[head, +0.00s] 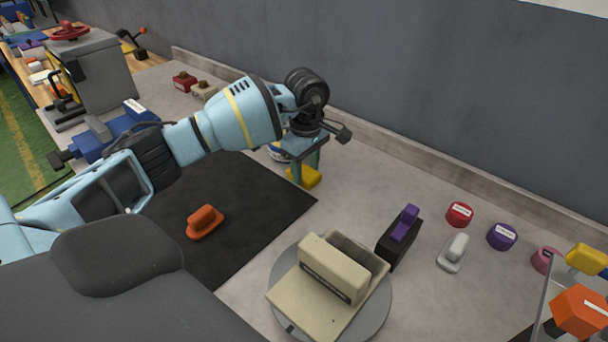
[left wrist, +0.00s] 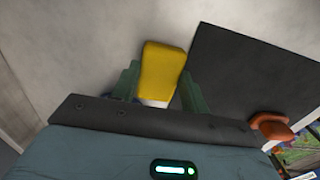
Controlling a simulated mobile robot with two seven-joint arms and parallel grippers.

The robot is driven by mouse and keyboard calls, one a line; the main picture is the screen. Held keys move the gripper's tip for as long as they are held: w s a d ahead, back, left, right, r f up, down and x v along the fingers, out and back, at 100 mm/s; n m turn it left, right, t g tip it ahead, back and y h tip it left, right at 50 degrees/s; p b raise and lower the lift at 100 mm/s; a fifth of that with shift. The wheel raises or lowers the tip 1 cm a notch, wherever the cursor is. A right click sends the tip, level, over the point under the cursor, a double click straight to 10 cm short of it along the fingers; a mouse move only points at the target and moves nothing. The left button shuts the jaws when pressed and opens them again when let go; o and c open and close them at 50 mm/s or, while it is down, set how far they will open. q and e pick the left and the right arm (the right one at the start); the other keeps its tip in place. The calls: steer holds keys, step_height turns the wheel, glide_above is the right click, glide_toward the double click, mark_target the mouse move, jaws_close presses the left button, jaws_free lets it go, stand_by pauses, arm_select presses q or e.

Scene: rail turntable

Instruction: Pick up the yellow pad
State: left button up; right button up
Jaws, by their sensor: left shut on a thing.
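The yellow pad (head: 304,177) is at the back edge of the black mat, under my left gripper (head: 307,165). In the left wrist view the yellow pad (left wrist: 162,70) sits between the two green fingers of my left gripper (left wrist: 158,88), which is shut on it. A white part shows at the pad's near end. In the head view the fingers and wrist hide part of the pad. I cannot tell whether it touches the table. My right gripper is not in view.
An orange piece (head: 205,222) lies on the black mat (head: 258,222). A round turntable (head: 378,318) carries a beige block (head: 335,268). A black holder with a purple piece (head: 402,230), a grey piece (head: 454,252) and round knobs (head: 459,214) stand to the right. A wall runs behind.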

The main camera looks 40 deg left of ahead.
mark_target(306, 172)
arm_select(q)
steer(key=shift+r, duration=0.1)
steer(key=shift+r, duration=0.55)
step_height(306, 172, up, 2)
steer(key=shift+r, duration=0.25)
steer(key=s, duration=0.5)
steer(key=s+b, duration=0.1)
steer(key=s, duration=0.4)
steer(key=s+r, duration=0.1)
steer(key=s, duration=0.4)
steer(key=shift+s, duration=0.15)
steer(key=shift+s+d, duration=0.1)
steer(key=shift+s, duration=0.25)
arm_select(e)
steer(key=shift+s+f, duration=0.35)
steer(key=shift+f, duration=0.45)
arm_select(q)
steer(key=o, duration=0.3)
steer(key=shift+c, duration=1)
